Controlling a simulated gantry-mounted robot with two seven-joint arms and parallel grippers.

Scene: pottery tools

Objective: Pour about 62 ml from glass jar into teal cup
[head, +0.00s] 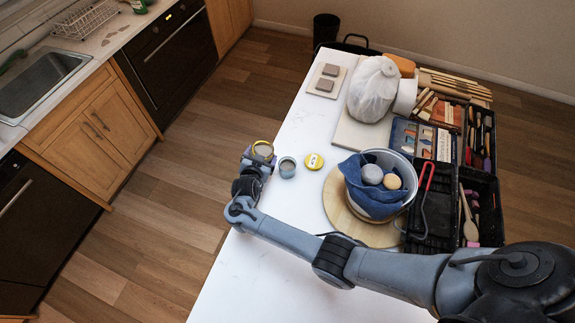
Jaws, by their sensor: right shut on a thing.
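The glass jar (263,149) shows near the left edge of the white table, seen from above with a round mouth and tan contents. My right gripper (258,160) is shut on it, and the fingers hide part of its side. I cannot tell how far the jar is tilted or whether it is off the table. The teal cup (287,168) stands upright just right of the jar, with a small gap in the picture. Its content is too small to make out. My left gripper is not in view.
A yellow round item (314,161) lies right of the cup. A round wooden board (337,208) bears a bucket (408,171) with a blue cloth (371,200). Tool trays (432,215) line the right side. The table (290,105) is clear behind the cup.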

